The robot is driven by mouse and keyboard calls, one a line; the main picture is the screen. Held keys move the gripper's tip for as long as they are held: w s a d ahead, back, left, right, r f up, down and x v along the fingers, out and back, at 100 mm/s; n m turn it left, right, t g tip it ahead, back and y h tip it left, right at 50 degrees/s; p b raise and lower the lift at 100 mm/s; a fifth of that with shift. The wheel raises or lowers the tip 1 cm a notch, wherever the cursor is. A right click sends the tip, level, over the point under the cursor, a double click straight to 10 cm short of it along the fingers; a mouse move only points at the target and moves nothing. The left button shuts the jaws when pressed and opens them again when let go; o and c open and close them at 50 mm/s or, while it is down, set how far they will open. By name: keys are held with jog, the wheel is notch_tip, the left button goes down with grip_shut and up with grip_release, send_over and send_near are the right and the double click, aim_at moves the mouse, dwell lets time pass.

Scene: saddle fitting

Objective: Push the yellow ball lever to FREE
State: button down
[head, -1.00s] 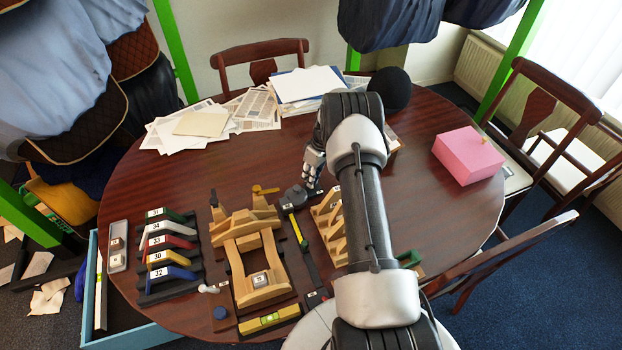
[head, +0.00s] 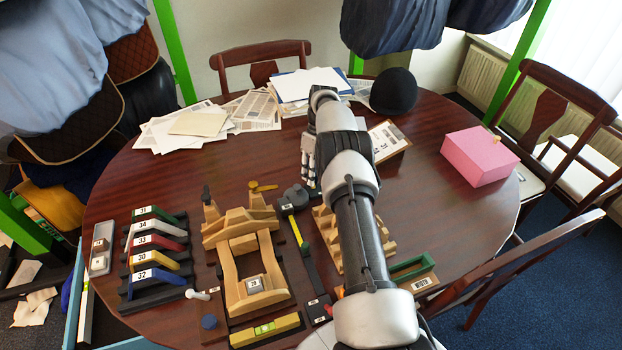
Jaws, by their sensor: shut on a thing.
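A short yellow lever (head: 263,187) with a rounded end stands at the back right of the wooden fixture (head: 243,240) in the head view. It lies roughly sideways; any FREE marking is too small to read. My gripper (head: 308,178) is to the right of the lever, apart from it, with its fingers pointing down beside a dark grey round piece (head: 297,196). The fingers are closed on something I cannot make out. My arm hides part of the fixture area to the right.
A rack of numbered coloured pieces (head: 155,245) stands left of the fixture. A stepped wooden block (head: 327,228) is partly behind my arm. A level (head: 265,329) lies in front. Papers (head: 190,125), a black rounded object (head: 393,91) and a pink block (head: 478,156) lie farther off.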

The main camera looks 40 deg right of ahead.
dwell(0.4)
jog(key=c, duration=1.5)
grip_release()
jog(key=shift+c, duration=0.2)
notch_tip(320, 180, up, 10)
